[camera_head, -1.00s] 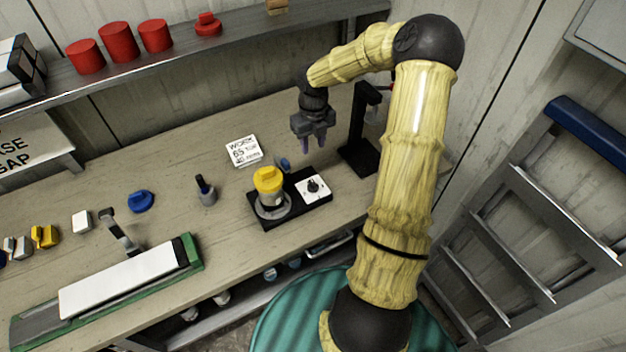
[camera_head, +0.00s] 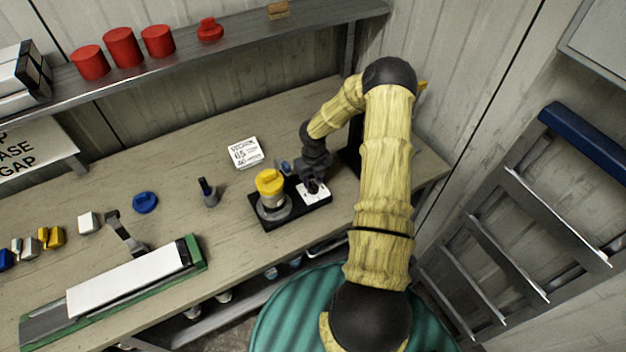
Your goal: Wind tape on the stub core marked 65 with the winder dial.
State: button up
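The winder is a black base (camera_head: 292,217) on the workbench. A pale stub core (camera_head: 271,203) with a yellow cap (camera_head: 269,181) stands upright on its left side; no number is legible on it. A white dial plate (camera_head: 305,195) is on its right side, and the dark dial knob is largely hidden by my gripper. My gripper (camera_head: 314,188) points down at the dial; whether its fingers are open or shut on the knob cannot be made out. A white card (camera_head: 244,152) behind the winder bears printed numbers.
A dark stand (camera_head: 352,160) is close behind my arm. A dark upright tool (camera_head: 208,192) and a blue piece (camera_head: 145,202) stand left of the winder. A green-edged tray (camera_head: 195,255) lies front left. Red cylinders (camera_head: 122,47) sit on the shelf above.

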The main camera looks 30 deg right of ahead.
jog(key=shift+f, duration=1.05)
jog(key=shift+c, duration=0.3)
grip_shut()
jog(key=shift+m, duration=0.3)
